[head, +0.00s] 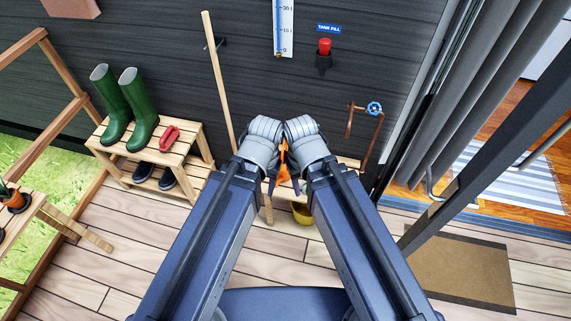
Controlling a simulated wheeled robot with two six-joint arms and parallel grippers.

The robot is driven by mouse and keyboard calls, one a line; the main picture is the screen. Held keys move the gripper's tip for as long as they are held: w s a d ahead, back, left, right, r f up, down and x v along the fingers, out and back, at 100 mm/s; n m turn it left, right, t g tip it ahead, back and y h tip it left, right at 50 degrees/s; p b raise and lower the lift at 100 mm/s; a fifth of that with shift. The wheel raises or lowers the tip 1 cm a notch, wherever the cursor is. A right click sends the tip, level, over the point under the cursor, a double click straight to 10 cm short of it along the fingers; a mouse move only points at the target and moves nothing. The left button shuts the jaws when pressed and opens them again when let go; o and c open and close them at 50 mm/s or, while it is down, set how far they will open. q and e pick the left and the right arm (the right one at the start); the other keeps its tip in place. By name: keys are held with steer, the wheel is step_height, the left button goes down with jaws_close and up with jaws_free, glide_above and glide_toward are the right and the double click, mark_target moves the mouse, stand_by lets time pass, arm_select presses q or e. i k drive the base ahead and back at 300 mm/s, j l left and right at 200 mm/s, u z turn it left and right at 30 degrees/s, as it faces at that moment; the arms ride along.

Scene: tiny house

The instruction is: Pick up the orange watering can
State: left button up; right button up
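A small strip of orange (284,158) shows between my two wrists in the head view, and it appears to be part of the orange watering can. Most of it is hidden behind my wrists, so its shape and tilt cannot be made out. My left gripper (271,184) and my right gripper (298,184) point away from me on either side of the orange strip. Their fingers are mostly covered by my own arms. I cannot tell whether either one is open, shut or touching the can.
Slatted wood (347,162) shows behind my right wrist. A yellow pot (301,212) is on the deck below. A wooden rack (184,178) with green boots (144,110) stands left. A pipe with a blue tap (374,108) is right. A doormat (460,270) lies front right.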

mark_target(284, 176)
steer(key=j, duration=0.95)
steer(key=j+z, duration=0.25)
steer(key=j, duration=0.4)
steer(key=z, duration=1.3)
